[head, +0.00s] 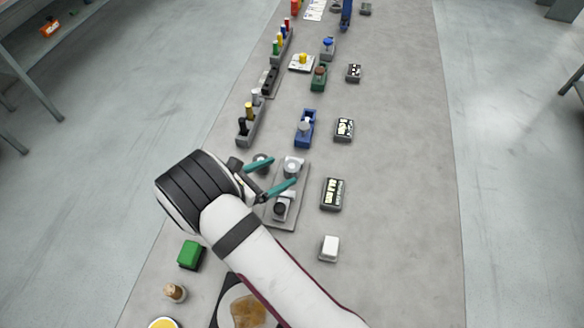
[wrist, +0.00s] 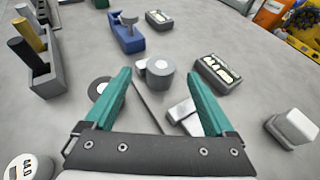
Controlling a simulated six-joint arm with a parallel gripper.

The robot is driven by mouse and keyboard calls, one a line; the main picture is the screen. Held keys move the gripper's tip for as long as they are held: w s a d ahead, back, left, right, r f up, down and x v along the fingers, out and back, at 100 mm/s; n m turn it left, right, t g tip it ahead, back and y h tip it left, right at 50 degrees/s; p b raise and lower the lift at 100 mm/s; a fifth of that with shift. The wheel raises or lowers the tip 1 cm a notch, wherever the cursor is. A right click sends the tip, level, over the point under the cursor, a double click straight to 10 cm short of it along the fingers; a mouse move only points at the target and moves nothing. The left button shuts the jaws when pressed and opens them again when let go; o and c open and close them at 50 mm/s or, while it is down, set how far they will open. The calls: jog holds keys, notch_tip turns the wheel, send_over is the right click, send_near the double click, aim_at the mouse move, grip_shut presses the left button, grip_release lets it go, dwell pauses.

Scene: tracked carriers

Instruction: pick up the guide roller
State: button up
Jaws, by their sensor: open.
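My gripper (head: 283,172) is open, its two teal fingers spread above a grey plate (head: 299,192). A short light-grey cylinder (head: 292,165), which looks like a roller, stands at the plate's far end. In the wrist view this cylinder (wrist: 160,72) shows between and beyond the fingertips, apart from them. A round dark-rimmed piece with a pale centre (wrist: 98,88) lies by the left finger. It also shows in the head view (head: 262,159). I cannot tell for certain which round piece is the guide roller. A silver fitting (head: 283,206) sits at the plate's near end.
A blue fixture (head: 306,128) stands beyond the plate. A dark labelled box (head: 334,194) and a white-topped block (head: 329,248) stand to the right. A grey rack of coloured pegs (head: 249,122) is at the left. The table's right side is clear.

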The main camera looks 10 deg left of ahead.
aim_at(289, 169)
jog(key=x, duration=0.3)
jog(key=shift+w+d+f, duration=0.1)
jog(key=shift+d, duration=0.1)
grip_shut()
